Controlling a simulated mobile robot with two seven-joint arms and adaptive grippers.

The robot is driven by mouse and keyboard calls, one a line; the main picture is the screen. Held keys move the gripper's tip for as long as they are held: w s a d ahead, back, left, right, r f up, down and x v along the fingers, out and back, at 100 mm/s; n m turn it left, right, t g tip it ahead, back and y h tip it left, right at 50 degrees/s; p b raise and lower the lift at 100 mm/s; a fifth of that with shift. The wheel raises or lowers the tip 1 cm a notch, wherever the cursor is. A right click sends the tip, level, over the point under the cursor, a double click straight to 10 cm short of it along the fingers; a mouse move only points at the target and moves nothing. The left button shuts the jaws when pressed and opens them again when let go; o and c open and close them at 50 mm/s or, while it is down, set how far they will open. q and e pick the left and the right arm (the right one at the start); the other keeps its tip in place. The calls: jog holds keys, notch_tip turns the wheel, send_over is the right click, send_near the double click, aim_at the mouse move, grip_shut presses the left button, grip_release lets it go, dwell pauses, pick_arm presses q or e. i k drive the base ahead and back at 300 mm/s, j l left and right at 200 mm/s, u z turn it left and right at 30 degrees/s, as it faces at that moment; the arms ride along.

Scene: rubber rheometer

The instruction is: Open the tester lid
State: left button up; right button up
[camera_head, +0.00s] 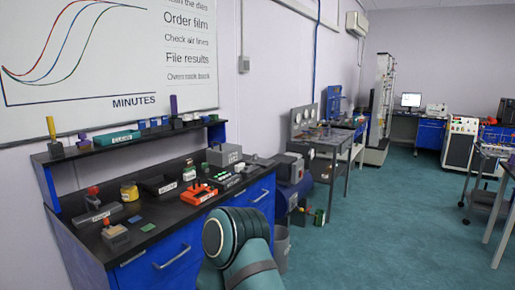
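I cannot pick out a tester with a lid for sure. A grey box-shaped device (224,155) with a small label stands at the back right of the black bench top; its label is too small to read and I see no open lid on it. Far off at the right stands a white and black floor cabinet (460,140) with a panel of small controls; whether it has a lid cannot be told. Neither of my grippers shows; only a teal link of one of my arms is in view at the bottom centre.
The black bench (160,228) with blue drawers holds an orange tray (194,194), a yellow jar (129,191) and several small labelled blocks. A grey bin (282,246) stands beside it. A metal-legged table (332,140) is farther back. Open teal floor (390,220) lies to the right.

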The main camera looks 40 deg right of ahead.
aim_at(226, 147)
jog(key=z, duration=1.2)
jog(key=i+l, duration=0.3)
jog(key=l, duration=0.15)
jog(key=i+l, duration=0.35)
jog(key=l, duration=0.15)
jog(key=i+l, duration=0.3)
jog(key=l, duration=0.15)
jog(key=i+l, duration=0.3)
jog(key=l, duration=0.2)
jog(key=z, duration=0.05)
